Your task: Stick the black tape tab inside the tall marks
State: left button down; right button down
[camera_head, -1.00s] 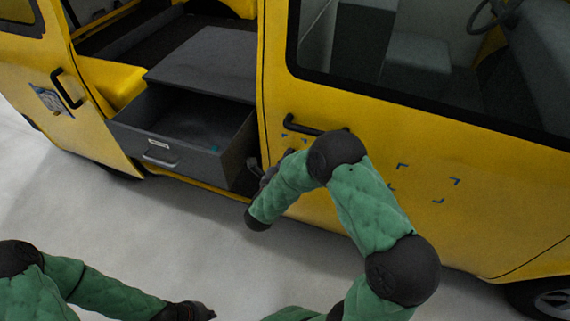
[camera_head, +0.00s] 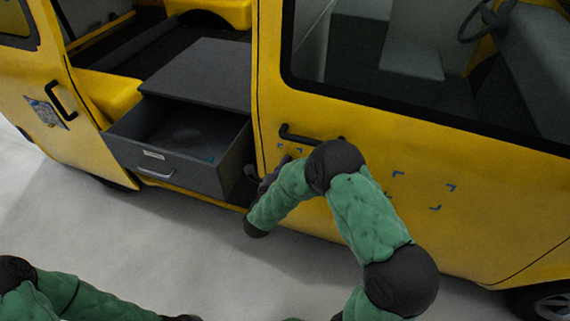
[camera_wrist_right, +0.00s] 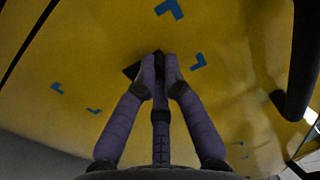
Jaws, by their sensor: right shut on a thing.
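My right gripper (camera_head: 268,180) is at the yellow door (camera_head: 345,215) below the black handle, partly hidden by my arm. In the right wrist view my right gripper (camera_wrist_right: 160,68) is shut on the black tape tab (camera_wrist_right: 133,71), a dark corner showing beside the fingertips, close to the yellow panel; contact is unclear. Blue corner marks surround it there: two above and to the right (camera_wrist_right: 168,9), two to the left (camera_wrist_right: 94,110). In the head view two marks (camera_head: 299,150) show under the handle. My left gripper (camera_head: 183,317) is cut by the bottom edge; its fingers are unclear.
Another set of blue corner marks (camera_head: 435,207) is farther right on the door. The door handle (camera_head: 300,136) juts out just above my right gripper. An open grey drawer (camera_head: 180,175) stands out to the left. The pale floor in front is clear.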

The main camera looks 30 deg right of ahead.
jog(key=shift+w+d, duration=0.45)
jog(key=shift+d, duration=0.1)
dwell(1.6)
jog(key=c, duration=1.3)
grip_release()
jog(key=v, duration=1.2)
